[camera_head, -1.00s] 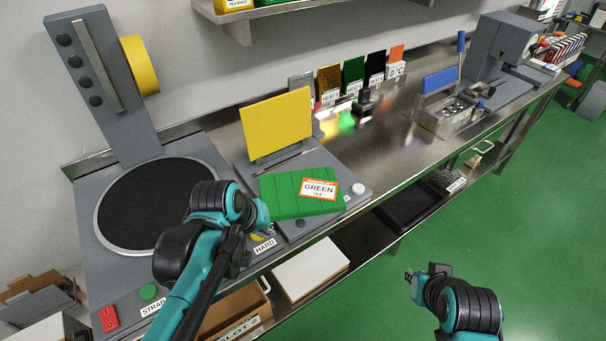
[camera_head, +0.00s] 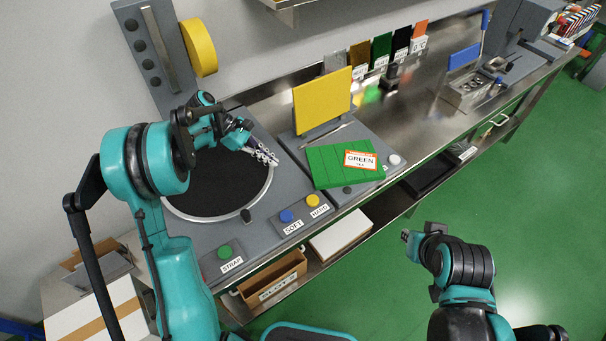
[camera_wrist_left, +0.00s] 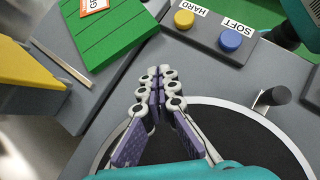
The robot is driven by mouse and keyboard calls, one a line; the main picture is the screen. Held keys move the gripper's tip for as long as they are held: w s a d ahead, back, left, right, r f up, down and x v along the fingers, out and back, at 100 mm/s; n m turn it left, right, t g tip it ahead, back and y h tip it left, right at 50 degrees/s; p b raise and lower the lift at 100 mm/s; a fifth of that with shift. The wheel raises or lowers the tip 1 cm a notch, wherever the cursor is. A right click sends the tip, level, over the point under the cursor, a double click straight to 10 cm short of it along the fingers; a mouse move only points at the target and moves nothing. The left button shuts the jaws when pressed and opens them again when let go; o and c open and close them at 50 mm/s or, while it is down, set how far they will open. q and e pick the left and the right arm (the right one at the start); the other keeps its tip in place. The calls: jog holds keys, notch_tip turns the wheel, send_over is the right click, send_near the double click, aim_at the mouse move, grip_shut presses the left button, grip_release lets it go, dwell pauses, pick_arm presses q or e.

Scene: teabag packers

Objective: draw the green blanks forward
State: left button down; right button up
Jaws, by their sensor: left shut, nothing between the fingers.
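The green blanks (camera_head: 330,168) lie as a flat stack on a grey plate, with an orange and white GREEN TEA label (camera_head: 361,160) near their right end. They also show at the top of the left wrist view (camera_wrist_left: 105,32). My left gripper (camera_head: 272,160) is shut and empty above the black round disc (camera_head: 210,185), just left of the blanks and apart from them. In the left wrist view its fingertips (camera_wrist_left: 158,70) meet, pointing toward the blanks and the buttons. My right gripper (camera_head: 408,236) is over the green floor; its fingers are too small to read.
A yellow upright panel (camera_head: 322,100) stands behind the blanks. A blue SOFT button (camera_head: 286,216) and a yellow HARD button (camera_head: 312,200) sit in front, left of them. A white knob (camera_head: 394,159) is at their right. An open cardboard box (camera_head: 272,280) is below.

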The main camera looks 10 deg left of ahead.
aim_at(315, 184)
pick_arm(q)
jog(key=b+x, duration=0.2)
jog(key=x, duration=0.8)
jog(key=shift+w+f, duration=0.1)
jog(key=shift+d+b, duration=0.45)
jog(key=shift+d, duration=1.55)
jog(key=shift+d+b, duration=0.35)
jog(key=shift+d, duration=0.5)
jog(key=v, duration=1.2)
